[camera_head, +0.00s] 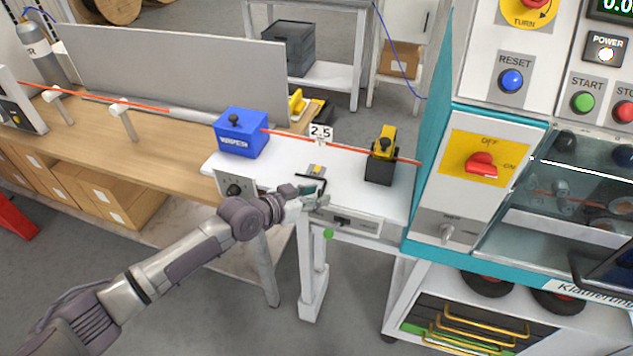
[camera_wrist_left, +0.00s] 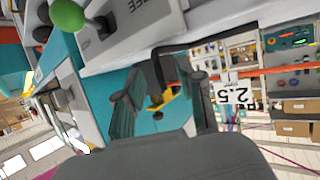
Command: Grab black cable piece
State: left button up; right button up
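A thin black bent piece (camera_head: 311,177), apparently the black cable piece, is at the front of the white bench beside the 2.5 label. It also shows as a dark bent strip in the left wrist view (camera_wrist_left: 184,50). My left gripper (camera_head: 312,194) is at the bench's front edge, close to this piece. In the left wrist view its two fingers (camera_wrist_left: 160,108) stand apart, with the black piece beyond them. I cannot tell whether a finger touches it. My right gripper is not in view.
An orange cable (camera_head: 285,136) runs above the bench through a blue box (camera_head: 241,133) and a black-and-yellow guide (camera_head: 381,160) to the machine. The white 2.5 label (camera_head: 321,132) stands behind the gripper. A green ball knob (camera_head: 328,234) sits below the bench edge. The machine (camera_head: 470,175) blocks the right.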

pick_arm(q)
jog(key=shift+x, duration=0.85)
jog(key=shift+s, duration=0.1)
grip_shut()
